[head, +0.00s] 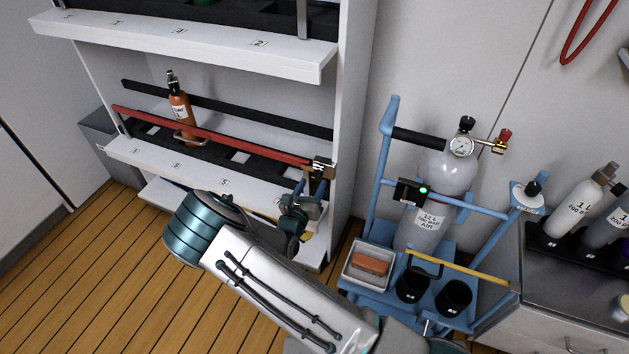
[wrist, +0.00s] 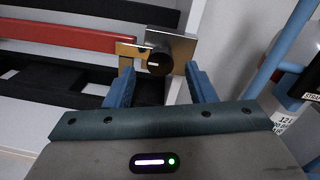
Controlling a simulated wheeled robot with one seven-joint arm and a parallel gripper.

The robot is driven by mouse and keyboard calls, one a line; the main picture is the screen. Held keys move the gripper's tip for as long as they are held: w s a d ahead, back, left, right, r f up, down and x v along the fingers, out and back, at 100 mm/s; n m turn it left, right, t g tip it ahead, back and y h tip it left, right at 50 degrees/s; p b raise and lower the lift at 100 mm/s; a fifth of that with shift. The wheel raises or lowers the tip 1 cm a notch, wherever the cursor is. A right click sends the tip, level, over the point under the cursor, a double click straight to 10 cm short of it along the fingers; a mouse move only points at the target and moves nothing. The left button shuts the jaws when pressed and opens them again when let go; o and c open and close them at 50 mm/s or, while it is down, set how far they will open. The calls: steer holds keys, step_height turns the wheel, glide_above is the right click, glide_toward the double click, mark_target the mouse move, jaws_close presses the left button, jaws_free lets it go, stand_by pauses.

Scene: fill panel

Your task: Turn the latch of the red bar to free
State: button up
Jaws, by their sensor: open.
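The red bar (head: 215,136) runs across the front of the middle shelf, and its right end also shows in the wrist view (wrist: 75,36). The latch (wrist: 159,61) is a dark round knob with a pale line on it, lying about level in the wrist view. It sits on a metal plate (wrist: 182,46) with a brass-coloured piece at the bar's right end. In the head view the latch plate (head: 322,165) is at the shelf's right post. My gripper (wrist: 160,80) is open, its blue fingers either side of and below the knob. I cannot tell if they touch it.
An orange-brown bottle (head: 181,112) stands on the shelf (head: 200,166) behind the bar. A blue trolley (head: 385,200) with a large grey cylinder (head: 447,172) stands right of the shelf. A counter (head: 575,262) with bottles is at far right. Floor at left is clear.

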mark_target(316, 178)
steer(key=shift+x, duration=1.7)
steer(key=c, duration=1)
steer(key=shift+o, duration=0.2)
